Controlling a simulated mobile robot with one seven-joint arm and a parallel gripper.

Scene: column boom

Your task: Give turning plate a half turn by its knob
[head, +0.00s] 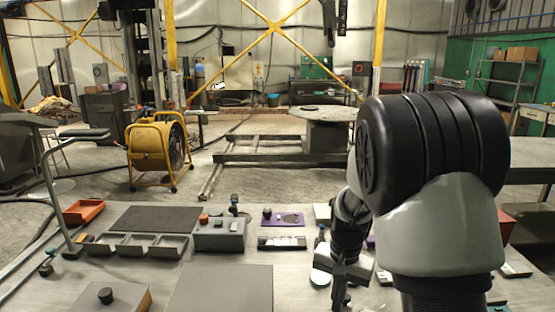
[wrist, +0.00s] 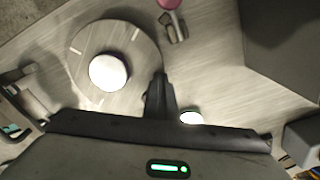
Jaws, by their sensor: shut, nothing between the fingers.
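In the wrist view, a round grey plate (wrist: 142,47) with pale marks near its rim lies flat on the bench. A round white-topped piece with a dark edge (wrist: 108,72), which looks like its knob, stands off the plate's centre. My gripper (wrist: 159,80) is shut and empty, with its fingertips beside the plate's lower right edge, apart from the knob. In the head view, my gripper (head: 339,302) points down over the front of the bench. My arm covers much of that area, and I cannot surely pick out the plate there.
A smaller white disc (wrist: 191,118) lies right of my fingers, and a pink-ended piece (wrist: 171,6) stands beyond. In the head view, a grey box (head: 220,234), a purple board (head: 282,222) and a tray with compartments (head: 138,246) stand left of my gripper.

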